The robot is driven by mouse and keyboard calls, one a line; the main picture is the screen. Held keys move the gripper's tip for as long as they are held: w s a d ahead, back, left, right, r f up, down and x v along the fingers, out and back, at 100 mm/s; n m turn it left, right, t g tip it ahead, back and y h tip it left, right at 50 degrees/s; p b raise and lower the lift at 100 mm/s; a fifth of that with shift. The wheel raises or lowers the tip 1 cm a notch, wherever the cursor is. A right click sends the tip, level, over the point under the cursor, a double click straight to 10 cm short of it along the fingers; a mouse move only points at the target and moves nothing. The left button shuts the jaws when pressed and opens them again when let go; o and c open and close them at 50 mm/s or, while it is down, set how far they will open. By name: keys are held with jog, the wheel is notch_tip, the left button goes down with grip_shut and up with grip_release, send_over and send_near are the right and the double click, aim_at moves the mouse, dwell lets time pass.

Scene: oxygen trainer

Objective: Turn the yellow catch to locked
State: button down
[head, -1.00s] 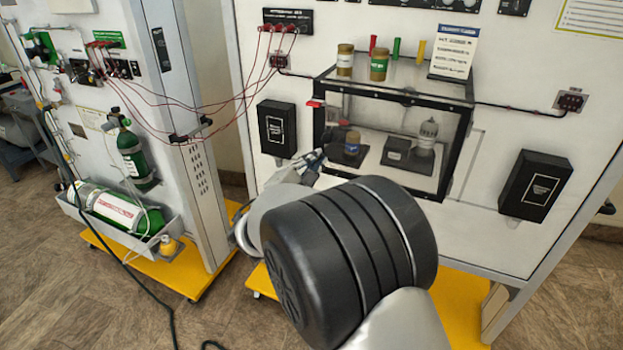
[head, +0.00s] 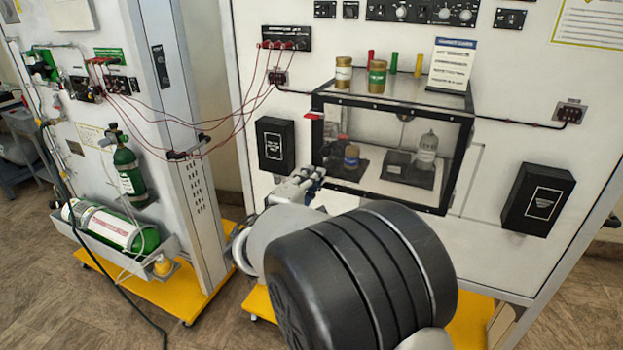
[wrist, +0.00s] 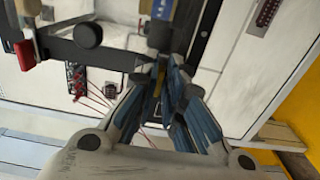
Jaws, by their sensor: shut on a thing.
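The clear box with a black frame (head: 459,150) is mounted on the large white panel. My gripper (head: 318,172) is at the box's lower left front corner in the head view. In the wrist view my gripper (wrist: 166,72) has its blue-padded fingers close together. A small yellowish piece, likely the yellow catch (wrist: 158,72), shows between the fingertips beside the dark frame. The fingers hide most of it, so its angle cannot be told. In the head view the catch is hidden behind my gripper.
A red tab (head: 314,116) juts from the box's upper left; a red part also shows in the wrist view (wrist: 25,55). Jars (head: 377,77) and a sign (head: 452,65) stand on the box. Black holders (head: 275,145) flank it. Red cables (head: 225,120) hang at left.

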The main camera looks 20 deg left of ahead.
dwell(0.4)
jog(key=c, duration=1.8)
grip_release()
jog(key=s, duration=0.8)
jog(key=s+a, duration=0.1)
jog(key=s, duration=0.3)
